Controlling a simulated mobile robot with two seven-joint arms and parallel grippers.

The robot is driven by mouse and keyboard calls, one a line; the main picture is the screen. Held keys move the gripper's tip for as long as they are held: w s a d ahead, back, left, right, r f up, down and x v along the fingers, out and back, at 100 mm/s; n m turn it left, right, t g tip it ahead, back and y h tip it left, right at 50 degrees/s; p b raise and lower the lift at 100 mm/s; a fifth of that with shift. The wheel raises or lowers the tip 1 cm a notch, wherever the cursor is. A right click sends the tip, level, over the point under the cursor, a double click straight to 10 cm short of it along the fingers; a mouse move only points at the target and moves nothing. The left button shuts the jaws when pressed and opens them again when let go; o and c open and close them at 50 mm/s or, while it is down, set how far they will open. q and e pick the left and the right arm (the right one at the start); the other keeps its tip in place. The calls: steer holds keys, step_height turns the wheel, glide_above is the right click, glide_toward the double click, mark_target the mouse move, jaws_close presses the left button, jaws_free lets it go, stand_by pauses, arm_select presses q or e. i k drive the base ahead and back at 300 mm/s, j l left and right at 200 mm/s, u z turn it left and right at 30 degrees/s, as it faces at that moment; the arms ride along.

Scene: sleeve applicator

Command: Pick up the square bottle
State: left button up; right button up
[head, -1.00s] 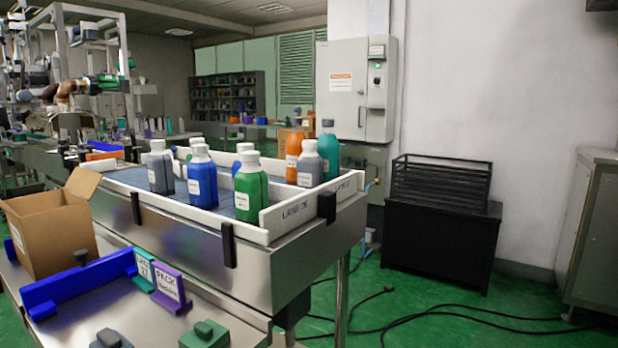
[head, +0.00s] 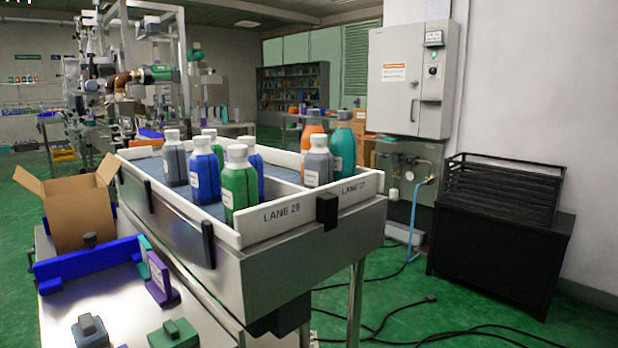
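Several bottles stand upright in the white-walled lanes of a steel conveyor bench (head: 310,268). In the lane marked LANE 28 are a green bottle (head: 239,188) nearest the front, a blue bottle (head: 205,178), a grey bottle (head: 175,165), and partly hidden green and blue ones behind. In LANE 27 are a grey bottle (head: 318,166), a teal bottle (head: 343,150) and an orange bottle (head: 311,128). Some bodies look squarish, but I cannot tell for certain which is the square bottle. Neither of my grippers is in view.
A black cabinet (head: 500,235) stands at right. Cables lie on the green floor.

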mark_target(239, 179)
steer(key=l+u, duration=0.15)
steer(key=u, duration=1.25)
steer(key=l+u, duration=0.5)
steer(key=u, duration=0.2)
steer(key=l+u, duration=0.2)
steer(key=u, duration=0.15)
steer(key=k+l+u, duration=0.4)
steer(key=l+u, duration=0.2)
steer(key=l, duration=0.2)
